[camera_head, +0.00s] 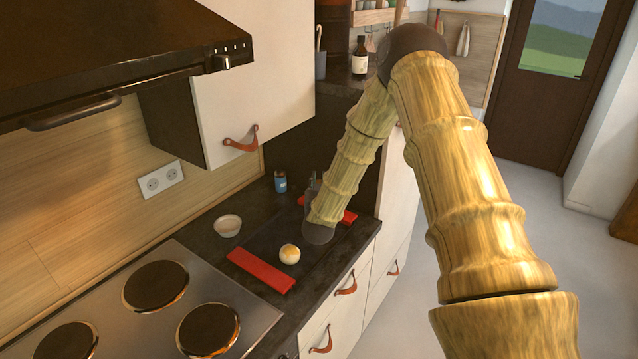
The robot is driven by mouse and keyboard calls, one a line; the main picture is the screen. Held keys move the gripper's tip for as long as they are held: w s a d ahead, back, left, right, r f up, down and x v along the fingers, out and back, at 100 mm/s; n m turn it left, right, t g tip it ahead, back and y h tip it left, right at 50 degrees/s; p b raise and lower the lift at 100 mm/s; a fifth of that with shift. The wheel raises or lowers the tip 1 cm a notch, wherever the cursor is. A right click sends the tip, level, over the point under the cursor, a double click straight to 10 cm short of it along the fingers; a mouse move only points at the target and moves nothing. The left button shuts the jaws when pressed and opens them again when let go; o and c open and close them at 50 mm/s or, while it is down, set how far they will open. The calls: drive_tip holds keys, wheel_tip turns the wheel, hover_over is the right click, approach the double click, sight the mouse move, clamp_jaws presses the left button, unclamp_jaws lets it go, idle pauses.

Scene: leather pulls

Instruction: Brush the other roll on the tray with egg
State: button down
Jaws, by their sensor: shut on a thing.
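The dark tray (262,243) lies on the counter, with a red end strip at its front and another at its far right. One round roll (290,254) sits on it near the front strip, pale with a yellowish top. No second roll shows; my forearm and wrist cover the tray's right part. A small pale bowl (228,226) stands left of the tray. My gripper (312,188) shows only as a small dark grey shape behind my arm, over the tray's far side. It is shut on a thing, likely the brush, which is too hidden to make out.
A hob (180,310) with round dark plates lies at the front left. A small blue jar (280,182) stands behind the tray. A dark extractor hood (110,60) and a white wall cupboard (245,90) hang above. A dark bottle (359,58) stands farther back.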

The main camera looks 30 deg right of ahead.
drive_tip(key=shift+f+b, duration=0.6)
drive_tip(key=shift+b, duration=0.05)
idle(1.9)
drive_tip(key=shift+w+d, duration=0.3)
drive_tip(key=shift+w, duration=0.15)
idle(0.4)
drive_tip(key=shift+v, duration=1.1)
drive_tip(key=shift+b, duration=0.65)
idle(1.1)
drive_tip(key=shift+b+x, duration=0.45)
drive_tip(key=shift+x, duration=0.7)
idle(0.7)
